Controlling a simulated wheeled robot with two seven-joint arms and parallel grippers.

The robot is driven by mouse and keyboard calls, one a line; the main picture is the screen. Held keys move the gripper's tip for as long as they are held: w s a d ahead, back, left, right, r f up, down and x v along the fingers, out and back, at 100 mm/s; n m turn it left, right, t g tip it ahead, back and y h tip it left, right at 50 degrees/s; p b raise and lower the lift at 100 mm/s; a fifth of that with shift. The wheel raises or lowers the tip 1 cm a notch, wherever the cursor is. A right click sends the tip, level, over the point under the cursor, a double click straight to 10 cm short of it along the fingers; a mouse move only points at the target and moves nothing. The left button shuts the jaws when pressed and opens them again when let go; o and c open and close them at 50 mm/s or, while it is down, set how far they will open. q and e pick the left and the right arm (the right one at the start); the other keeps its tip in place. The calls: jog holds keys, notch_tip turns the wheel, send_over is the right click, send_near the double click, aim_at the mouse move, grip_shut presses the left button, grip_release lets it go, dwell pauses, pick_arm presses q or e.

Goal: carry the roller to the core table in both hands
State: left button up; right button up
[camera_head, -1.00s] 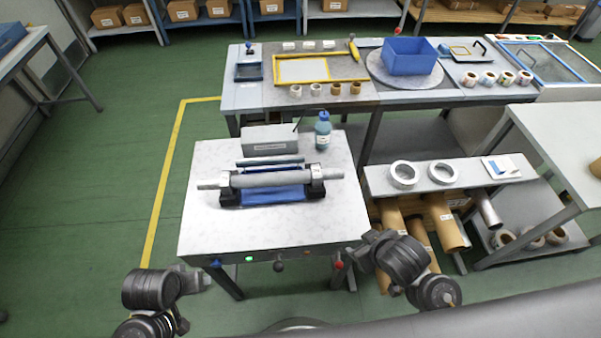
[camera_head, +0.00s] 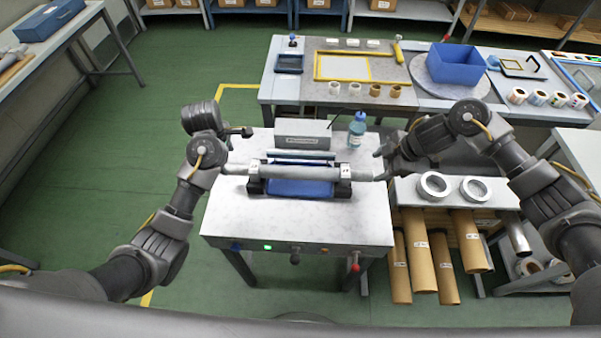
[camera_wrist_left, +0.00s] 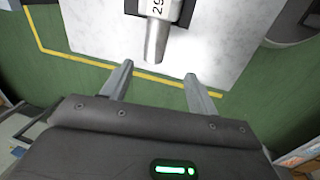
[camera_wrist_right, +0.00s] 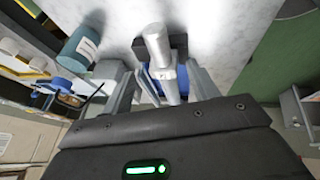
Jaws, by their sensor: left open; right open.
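The grey roller (camera_head: 310,173) lies level across black end supports and a blue base on the white-topped table (camera_head: 240,215). My left gripper (camera_head: 226,160) is open at the roller's left end; the left wrist view shows the tapered end (camera_wrist_left: 157,42) just ahead of and between the fingertips (camera_wrist_left: 160,72). My right gripper (camera_head: 382,165) is open at the right end; in the right wrist view the end (camera_wrist_right: 155,45) shows between the fingers (camera_wrist_right: 160,75). Neither grips it. I cannot tell for certain which table is the core table.
A grey box (camera_head: 302,133) and a blue bottle (camera_head: 357,130) stand behind the roller. A low bench (camera_head: 405,190) with white rings, above cardboard tubes (camera_head: 418,255), is to the right. The back table (camera_head: 290,93) holds small cores and a blue bin (camera_head: 456,64). Green floor is clear at left.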

aim_at(233, 167)
pick_arm(q)
jog(key=shift+w+a+r+n, duration=0.1)
jog(key=shift+w+r+n, duration=0.2)
jog(key=shift+w, duration=0.15)
pick_arm(e)
jog(key=shift+w+d+r, duration=0.15)
jog(key=shift+d+r, duration=0.15)
jog(key=shift+d, duration=0.4)
pick_arm(q)
jog(key=shift+f, duration=0.1)
pick_arm(e)
jog(key=shift+f, duration=0.1)
pick_arm(q)
jog(key=f, duration=0.3)
jog(key=w+f, duration=0.1)
jog(key=f, duration=0.3)
jog(key=w+f, duration=0.1)
jog(key=f, duration=0.2)
jog(key=shift+f, duration=0.2)
pick_arm(e)
jog(key=x, duration=1)
jog(key=shift+f, duration=0.35)
